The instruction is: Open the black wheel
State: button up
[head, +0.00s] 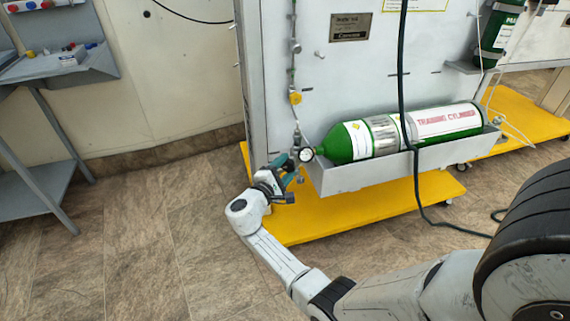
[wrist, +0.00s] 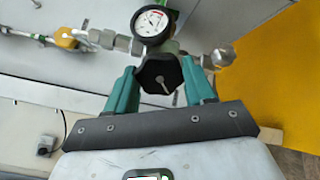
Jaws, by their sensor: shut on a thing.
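The black wheel (wrist: 161,78) is a lobed knob with a pale pointer mark, in the middle of the wrist view. My gripper (wrist: 160,84) has its two teal fingers on either side of the wheel and is shut on it. In the head view my gripper (head: 287,178) is at the left end of the green cylinder (head: 362,138), by the valve. The wheel cannot be made out there. A round white gauge (wrist: 150,23) sits just above the wheel in the wrist view; it also shows in the head view (head: 306,154).
The cylinder lies in a grey tray (head: 362,174) on a panel with a yellow base (head: 330,215). A yellow valve handle (head: 295,98) is on the pipe above. A black cable (head: 402,70) hangs in front of the cylinder. A grey side table (head: 55,70) stands left, with open floor between.

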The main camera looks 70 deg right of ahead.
jog(key=n+p, duration=0.3)
jog(key=n, duration=0.2)
jog(key=shift+n, duration=0.3)
jog(key=shift+f+n+p, duration=0.1)
jog(key=shift+n+p, duration=0.8)
jog(key=shift+n, duration=1.2)
jog(key=o, duration=1)
jog(key=shift+o, duration=0.2)
jog(key=w+a+p, duration=0.1)
jog(key=a, duration=0.9)
jog(key=shift+w+a+p, duration=0.25)
jog(key=shift+a+p, duration=0.15)
